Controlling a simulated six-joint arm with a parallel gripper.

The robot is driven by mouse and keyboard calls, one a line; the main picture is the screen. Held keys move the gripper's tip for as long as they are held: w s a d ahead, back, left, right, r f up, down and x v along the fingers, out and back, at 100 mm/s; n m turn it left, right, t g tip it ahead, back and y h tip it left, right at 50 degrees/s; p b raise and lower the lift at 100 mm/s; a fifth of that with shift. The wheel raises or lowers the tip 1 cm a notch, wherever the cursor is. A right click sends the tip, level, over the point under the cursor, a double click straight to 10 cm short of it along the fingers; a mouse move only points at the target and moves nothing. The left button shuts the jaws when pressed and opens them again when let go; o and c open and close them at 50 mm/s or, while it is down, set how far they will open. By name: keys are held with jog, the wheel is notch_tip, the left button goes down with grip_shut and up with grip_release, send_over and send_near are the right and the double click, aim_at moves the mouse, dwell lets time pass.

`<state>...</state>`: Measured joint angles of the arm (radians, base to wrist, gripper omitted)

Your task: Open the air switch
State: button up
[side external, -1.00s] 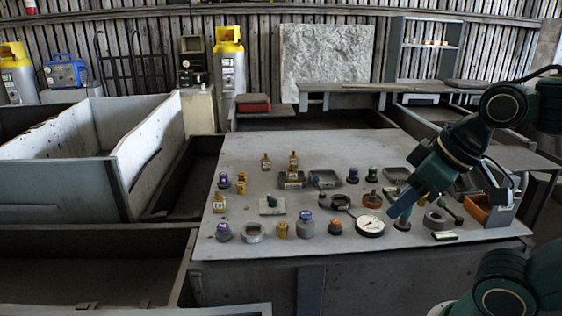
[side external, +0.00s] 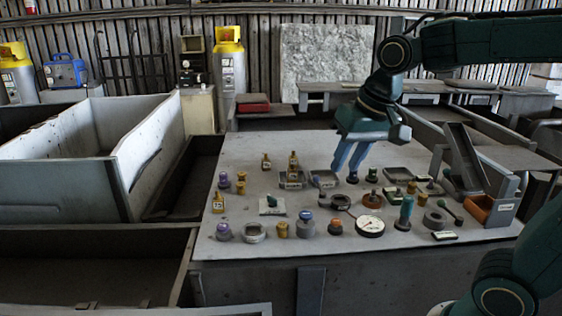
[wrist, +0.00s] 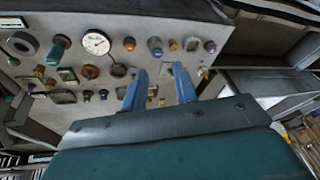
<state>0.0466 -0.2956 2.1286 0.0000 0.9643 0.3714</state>
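No part carries a readable air switch label. A small pale plate with a green lever or knob (side external: 271,205) lies on the left half of the grey table (side external: 235,160); it may be the switch. My gripper (side external: 345,168) hangs over the back middle of the table, right of that plate and apart from it. Its two blue fingers point down and are spread with nothing between them. In the wrist view the fingers (wrist: 158,70) are also apart, with table parts beyond them. A dark knob (side external: 353,177) stands by the fingertips in the side view; contact cannot be told.
A round white gauge (side external: 370,226), a blue-topped knob (side external: 307,222), a green upright handle (side external: 405,213) and a grey ring (side external: 436,219) stand along the front.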

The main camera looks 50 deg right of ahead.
jog(key=w+d+f+m+g, duration=0.1)
jog(key=w+m, duration=0.2)
jog(key=w, duration=0.5)
jog(key=m+g, duration=0.2)
jog(key=m, duration=0.3)
send_near(272, 197)
jog(key=s+a+r, duration=0.2)
jog(key=s+r, duration=0.1)
jog(key=s, duration=0.1)
jog(key=w+f+m, duration=0.1)
jog(key=f, duration=0.1)
jog(key=w+d+f+m, duration=0.1)
jog(key=w+f, duration=0.1)
jog(key=f, duration=0.1)
jog(key=w+d+f+m+g, duration=0.1)
jog(key=w+f, duration=0.1)
jog(key=f, duration=0.1)
jog(key=shift+d+f, duration=0.15)
jog(key=shift+f, duration=0.05)
jog(key=shift+f, duration=0.15)
